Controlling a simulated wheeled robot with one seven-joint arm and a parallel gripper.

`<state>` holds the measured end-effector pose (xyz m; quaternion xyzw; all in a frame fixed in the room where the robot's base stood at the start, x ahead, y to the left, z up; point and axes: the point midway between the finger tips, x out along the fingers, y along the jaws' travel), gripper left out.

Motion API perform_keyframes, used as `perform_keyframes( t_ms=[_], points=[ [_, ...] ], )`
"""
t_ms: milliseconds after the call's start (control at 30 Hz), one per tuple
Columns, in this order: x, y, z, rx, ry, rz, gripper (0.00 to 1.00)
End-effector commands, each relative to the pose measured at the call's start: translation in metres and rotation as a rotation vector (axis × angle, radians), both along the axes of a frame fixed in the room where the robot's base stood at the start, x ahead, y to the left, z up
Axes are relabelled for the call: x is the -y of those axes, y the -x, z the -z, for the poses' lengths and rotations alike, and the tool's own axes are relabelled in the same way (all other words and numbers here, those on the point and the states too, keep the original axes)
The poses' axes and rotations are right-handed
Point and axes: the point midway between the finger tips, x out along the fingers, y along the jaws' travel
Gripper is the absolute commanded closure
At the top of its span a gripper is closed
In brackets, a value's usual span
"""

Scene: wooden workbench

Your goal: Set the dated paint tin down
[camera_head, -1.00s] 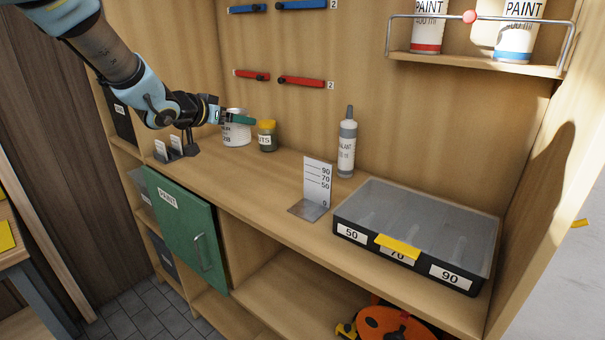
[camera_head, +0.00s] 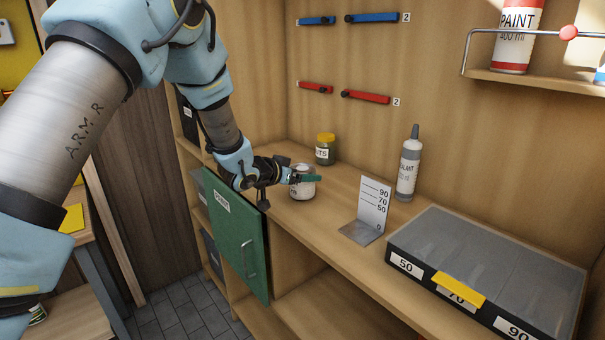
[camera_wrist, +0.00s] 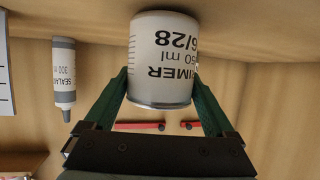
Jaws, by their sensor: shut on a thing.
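The dated paint tin is a small white can (camera_head: 301,190) at the left part of the bench. In the wrist view its label (camera_wrist: 163,55) appears upside down, with "IMER", "6/28" and "50 ml" readable. My gripper (camera_head: 304,178) is shut on the tin, with a green finger on each side of it in the wrist view (camera_wrist: 160,84). The tin looks about upright, in front of the yellow-lidded jar and apart from it. I cannot tell whether its base touches the bench.
The yellow-lidded jar (camera_head: 325,151) stands behind the tin. A metal height gauge (camera_head: 372,206), a sealant bottle (camera_head: 409,172) and a black compartment box (camera_head: 412,266) are to the right. A green door (camera_head: 237,236) is below the bench edge. Bench (camera_head: 335,195) between tin and gauge is bare.

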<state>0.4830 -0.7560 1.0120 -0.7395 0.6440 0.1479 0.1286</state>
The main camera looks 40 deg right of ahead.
Motion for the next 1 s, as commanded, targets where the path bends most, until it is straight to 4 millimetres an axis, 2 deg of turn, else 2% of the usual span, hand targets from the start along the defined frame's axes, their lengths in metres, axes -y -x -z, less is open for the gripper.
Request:
perform_keyframes(
  t_ms=[433,467,500,533,833,1000],
  points=[
    [0.000,-0.001,0.009,0.001,0.004,-0.001,0.94],
    [0.000,-0.001,0.008,0.001,0.002,-0.001,0.07],
    [0.000,-0.001,0.008,0.001,0.002,-0.001,0.03],
    [0.000,-0.001,0.008,0.001,0.002,-0.001,0.00],
    [0.000,-0.001,0.004,0.002,0.002,-0.001,0.00],
    [-0.019,0.001,-0.001,0.001,0.003,-0.002,0.00]
  ],
)
